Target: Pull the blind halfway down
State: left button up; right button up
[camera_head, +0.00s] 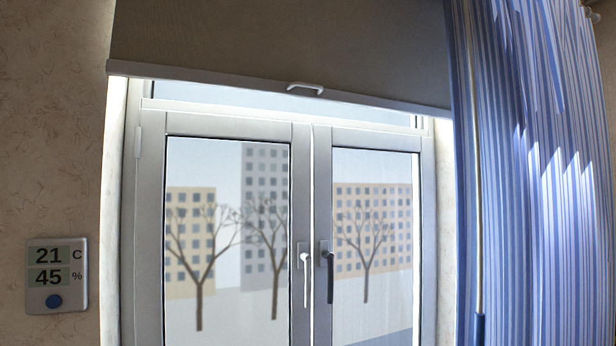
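The blind (280,40) is a grey-brown sheet that covers the top of the window. Its pale bottom bar (200,76) runs across the window just above the sashes, and its right end meets the curtain. A small white pull handle (305,87) sits near the middle of the bar. The window (300,130) below the bar is uncovered and has two framed panes. Neither of my grippers shows in the head view.
A blue and white striped curtain (540,170) hangs at the right. Two window handles, one white (305,270) and one dark (329,275), are at the middle of the window. A thermometer display (57,275) is on the left wall.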

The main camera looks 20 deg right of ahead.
aim_at(385, 55)
jog(key=k+j+z, duration=0.1)
jog(key=z, duration=0.3)
jog(key=k+z, duration=0.4)
jog(key=i, duration=0.1)
